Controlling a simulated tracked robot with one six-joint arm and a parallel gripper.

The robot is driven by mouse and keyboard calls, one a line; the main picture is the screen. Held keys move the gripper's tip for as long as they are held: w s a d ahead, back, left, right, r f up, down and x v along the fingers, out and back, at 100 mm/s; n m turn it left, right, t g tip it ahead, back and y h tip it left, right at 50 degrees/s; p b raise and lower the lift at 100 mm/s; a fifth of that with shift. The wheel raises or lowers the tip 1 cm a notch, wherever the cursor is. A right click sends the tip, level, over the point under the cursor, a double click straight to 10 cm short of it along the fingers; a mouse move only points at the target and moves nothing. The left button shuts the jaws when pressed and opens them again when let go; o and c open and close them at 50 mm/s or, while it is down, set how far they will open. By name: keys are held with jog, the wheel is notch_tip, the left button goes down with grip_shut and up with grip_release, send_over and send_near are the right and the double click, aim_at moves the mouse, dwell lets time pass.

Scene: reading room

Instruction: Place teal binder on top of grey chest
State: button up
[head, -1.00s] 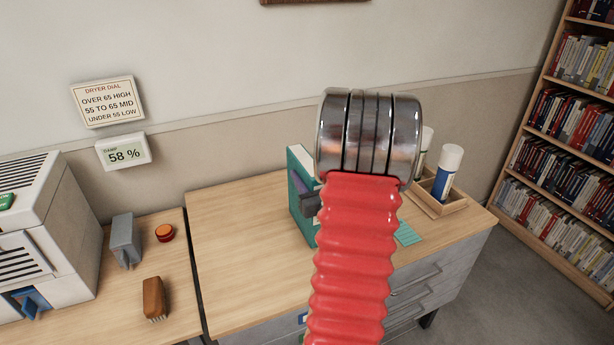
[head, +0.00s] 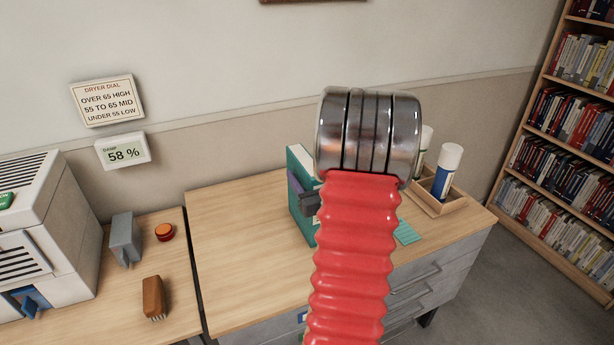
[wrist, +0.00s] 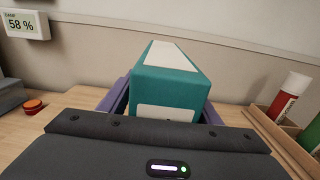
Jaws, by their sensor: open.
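The teal binder (head: 298,170) stands upright on the wooden top of the grey chest (head: 240,205), partly hidden behind my red arm in the head view. In the wrist view the binder (wrist: 172,80) stands straight ahead, with white labels on its top and near face. My gripper (wrist: 165,100) is open, with a purple finger on each side of the binder. In the head view only a bit of my gripper (head: 308,200) shows beside the binder. The wrist view does not show clearly whether the fingers touch it.
A teal flat piece (head: 407,233) lies near the front. On the left table are a red button (head: 165,232), a brown brush (head: 154,297), a grey block (head: 125,240) and a white machine (head: 40,235).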

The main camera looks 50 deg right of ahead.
jog(key=v, duration=1.2)
dwell(0.6)
